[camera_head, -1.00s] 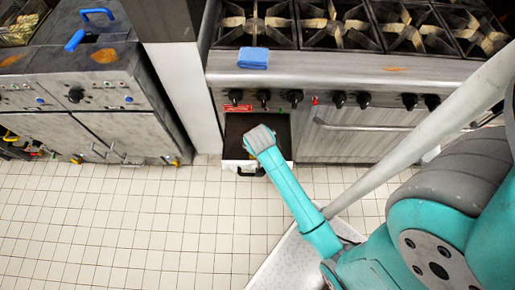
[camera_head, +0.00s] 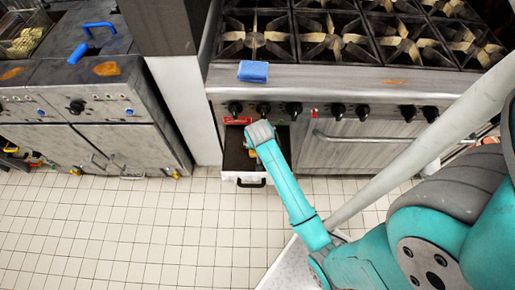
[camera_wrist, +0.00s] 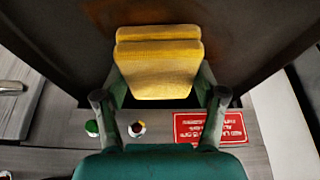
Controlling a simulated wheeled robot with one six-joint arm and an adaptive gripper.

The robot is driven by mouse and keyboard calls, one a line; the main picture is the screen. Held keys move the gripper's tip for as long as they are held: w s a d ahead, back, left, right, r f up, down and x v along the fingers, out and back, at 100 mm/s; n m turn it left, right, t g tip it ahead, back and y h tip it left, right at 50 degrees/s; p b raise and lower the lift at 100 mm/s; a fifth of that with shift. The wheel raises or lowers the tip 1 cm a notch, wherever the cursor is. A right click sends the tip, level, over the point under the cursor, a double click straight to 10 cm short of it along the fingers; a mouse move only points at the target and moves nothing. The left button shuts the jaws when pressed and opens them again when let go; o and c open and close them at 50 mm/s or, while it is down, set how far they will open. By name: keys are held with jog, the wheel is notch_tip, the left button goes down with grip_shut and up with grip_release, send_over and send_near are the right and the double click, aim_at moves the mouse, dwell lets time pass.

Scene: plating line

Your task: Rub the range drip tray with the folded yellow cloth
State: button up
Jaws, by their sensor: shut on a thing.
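The range drip tray (camera_head: 234,160) is a dark, shallow drawer pulled out under the range's left knobs, with a pale front and a black handle. In the wrist view its dark floor (camera_wrist: 225,38) shows a rusty brown stain behind the cloth. My gripper (camera_wrist: 160,88) is shut on the folded yellow cloth (camera_wrist: 160,68), which sits between the two fingers over the tray. Whether the cloth touches the tray floor I cannot tell. In the head view my arm hides most of the gripper and cloth.
A blue folded cloth or sponge (camera_head: 253,71) lies on the range's front ledge. Black knobs (camera_head: 337,111) line the range front above the tray. A red label (camera_wrist: 210,128) shows nearby. A fryer cabinet (camera_head: 90,125) stands to the left. Tiled floor (camera_head: 130,230) is clear.

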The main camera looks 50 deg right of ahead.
jog(key=shift+w+d, duration=0.3)
jog(key=shift+d, duration=0.1)
jog(key=shift+s+d, duration=0.85)
jog(key=shift+s, duration=0.3)
jog(key=shift+s+a+f, duration=0.1)
jog(key=shift+s+a, duration=0.7)
jog(key=shift+a, duration=0.2)
jog(key=shift+s+a+f, duration=0.1)
jog(key=shift+s+a, duration=0.65)
jog(key=shift+a, duration=0.2)
jog(key=shift+s+a+r, duration=0.15)
jog(key=shift+s+a, duration=0.95)
jog(key=shift+a, duration=0.3)
jog(key=shift+s+a+r, duration=0.15)
jog(key=shift+s+a, duration=0.9)
jog(key=shift+a, duration=0.3)
jog(key=shift+r, duration=0.15)
jog(key=shift+r, duration=2.9)
jog(key=shift+r, duration=0.1)
